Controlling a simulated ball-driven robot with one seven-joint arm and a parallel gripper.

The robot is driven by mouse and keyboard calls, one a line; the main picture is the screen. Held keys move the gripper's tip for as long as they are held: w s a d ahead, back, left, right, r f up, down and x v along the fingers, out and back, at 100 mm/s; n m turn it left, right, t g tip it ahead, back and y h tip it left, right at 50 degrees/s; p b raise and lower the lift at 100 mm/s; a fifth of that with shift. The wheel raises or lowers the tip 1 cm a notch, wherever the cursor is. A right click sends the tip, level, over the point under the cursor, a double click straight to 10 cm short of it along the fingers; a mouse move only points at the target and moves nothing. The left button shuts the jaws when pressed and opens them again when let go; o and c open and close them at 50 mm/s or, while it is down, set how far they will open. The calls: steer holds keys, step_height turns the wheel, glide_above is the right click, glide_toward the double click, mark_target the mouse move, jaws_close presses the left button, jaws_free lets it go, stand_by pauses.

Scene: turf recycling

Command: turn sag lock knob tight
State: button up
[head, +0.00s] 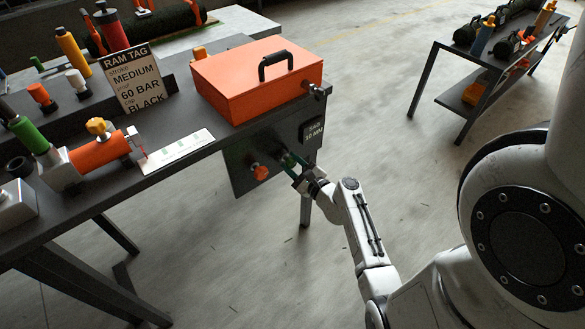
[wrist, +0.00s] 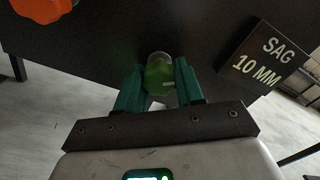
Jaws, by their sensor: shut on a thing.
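My gripper (head: 288,163) is at the dark panel (head: 232,170) that hangs from the table's front edge. In the wrist view, its two teal fingers (wrist: 160,82) are shut on a small round green knob (wrist: 158,76), one finger on each side. The knob has a pale, clear-looking edge at its top. A dark plate (wrist: 263,60) beside it reads "SAG 10 MM"; it also shows in the head view (head: 313,131). An orange knob (head: 260,172) is on the same panel, left of my gripper, and shows in the wrist view's corner (wrist: 35,10).
An orange box (head: 240,95) with a black handle stands on the table above the panel. A second table (head: 475,65) is at the back right. The floor between is clear.

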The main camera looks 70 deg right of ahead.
steer(key=n+b, duration=0.1)
steer(key=n, duration=0.1)
steer(key=n+b, duration=0.3)
steer(key=shift+f+n+b, duration=0.3)
steer(key=shift+n, duration=0.1)
steer(key=n+b, duration=0.2)
steer(key=n, duration=0.1)
steer(key=shift+r, duration=0.1)
steer(key=shift+s+d+r+n+b, duration=0.1)
steer(key=shift+r+n+b, duration=0.05)
steer(key=shift+n+b, duration=0.9)
steer(key=o, duration=1)
steer(key=shift+r, duration=0.1)
steer(key=b+v, duration=0.1)
steer(key=v, duration=0.9)
steer(key=shift+s, duration=0.35)
